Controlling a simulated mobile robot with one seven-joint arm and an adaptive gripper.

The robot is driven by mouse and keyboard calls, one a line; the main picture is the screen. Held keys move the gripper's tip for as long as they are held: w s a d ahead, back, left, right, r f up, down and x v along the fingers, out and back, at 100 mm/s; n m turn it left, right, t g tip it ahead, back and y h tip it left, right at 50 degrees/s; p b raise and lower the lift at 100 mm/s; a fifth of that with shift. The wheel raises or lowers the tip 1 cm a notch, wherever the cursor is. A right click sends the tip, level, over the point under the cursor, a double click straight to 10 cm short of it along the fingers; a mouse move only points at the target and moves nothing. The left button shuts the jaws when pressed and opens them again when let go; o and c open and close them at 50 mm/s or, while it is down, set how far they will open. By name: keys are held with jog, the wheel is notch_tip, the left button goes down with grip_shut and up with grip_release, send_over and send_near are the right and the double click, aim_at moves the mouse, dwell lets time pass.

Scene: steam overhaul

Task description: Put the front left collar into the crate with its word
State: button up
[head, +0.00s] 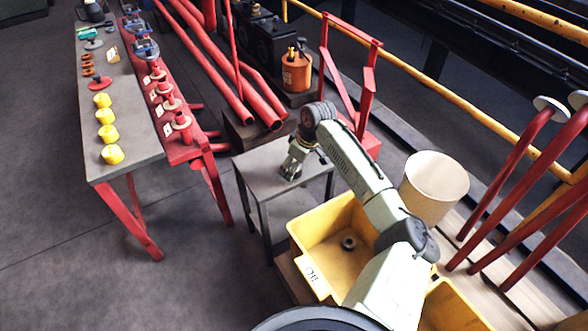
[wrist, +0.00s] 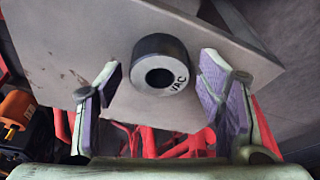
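In the wrist view a dark round collar (wrist: 160,62) with a pale face, a centre hole and the word "VAC" is on a small grey table (wrist: 60,45). My gripper (wrist: 160,78) is open, with one purple-padded finger on each side of the collar and a gap at both sides. In the head view my gripper (head: 291,170) is low over the small table (head: 262,172); the collar is not clearly visible there. A yellow crate (head: 300,233) with a white label (head: 312,274), too small to read surely, holds another grey collar (head: 349,242).
A second yellow crate (head: 462,318) is partly hidden behind my arm. A cream bin (head: 436,178) stands behind the crates. Red levers (head: 508,185) rise at right. A long bench (head: 130,160) with yellow parts stands at left, with open floor before it.

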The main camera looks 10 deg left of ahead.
jog(key=shift+r, duration=0.1)
grip_shut()
dwell(0.5)
